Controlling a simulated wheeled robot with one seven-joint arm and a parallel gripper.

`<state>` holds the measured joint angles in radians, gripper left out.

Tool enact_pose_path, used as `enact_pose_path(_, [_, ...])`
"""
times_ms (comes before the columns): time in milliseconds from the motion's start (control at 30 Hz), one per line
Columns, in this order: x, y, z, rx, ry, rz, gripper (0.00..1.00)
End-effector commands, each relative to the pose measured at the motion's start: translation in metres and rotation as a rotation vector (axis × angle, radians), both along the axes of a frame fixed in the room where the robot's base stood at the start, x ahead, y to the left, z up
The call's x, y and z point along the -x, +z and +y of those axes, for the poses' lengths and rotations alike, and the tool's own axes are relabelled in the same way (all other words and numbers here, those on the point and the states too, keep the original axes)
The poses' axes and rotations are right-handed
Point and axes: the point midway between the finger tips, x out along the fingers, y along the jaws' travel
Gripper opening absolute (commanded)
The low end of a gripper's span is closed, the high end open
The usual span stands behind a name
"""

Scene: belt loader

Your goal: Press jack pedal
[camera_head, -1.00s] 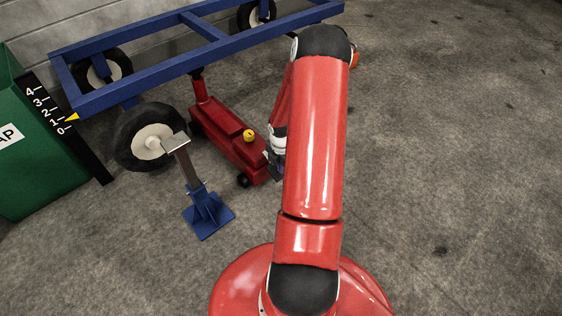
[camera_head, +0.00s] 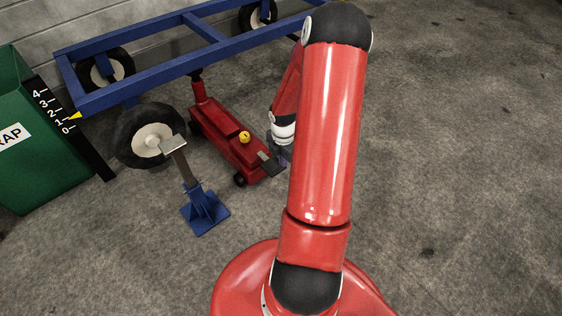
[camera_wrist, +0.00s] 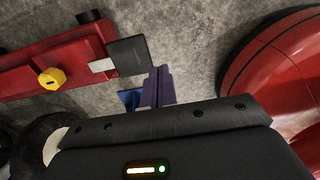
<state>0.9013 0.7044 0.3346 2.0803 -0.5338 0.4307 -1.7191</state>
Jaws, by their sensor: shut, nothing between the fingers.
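The red floor jack (camera_head: 222,135) stands under the blue trailer frame, its post reaching up at the frame. The dark jack pedal (camera_head: 268,163) sticks out from the jack's near end, and a yellow knob (camera_head: 244,137) sits on top of its body. In the wrist view the pedal (camera_wrist: 128,54) is the dark pad at the end of the red body. My gripper (camera_wrist: 160,75) is shut and empty; its fingers appear just beside the pedal. I cannot tell whether they touch it. In the head view my arm partly hides the gripper.
A blue jack stand (camera_head: 204,210) stands on the floor left of the jack, near the trailer wheel (camera_head: 150,140). A green scrap bin (camera_head: 40,165) and a black height scale (camera_head: 75,140) with a yellow pointer are at the left. The floor at the right is clear.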

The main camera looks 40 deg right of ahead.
Motion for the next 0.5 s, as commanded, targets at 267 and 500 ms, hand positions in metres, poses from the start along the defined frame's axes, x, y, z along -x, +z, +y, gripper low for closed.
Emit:
enact_pose_path(267, [0.012, 0.029, 0.000, 0.000, -0.001, -0.001, 0.00])
enact_pose_path(500, [0.013, 0.030, 0.000, 0.000, 0.001, -0.001, 0.00])
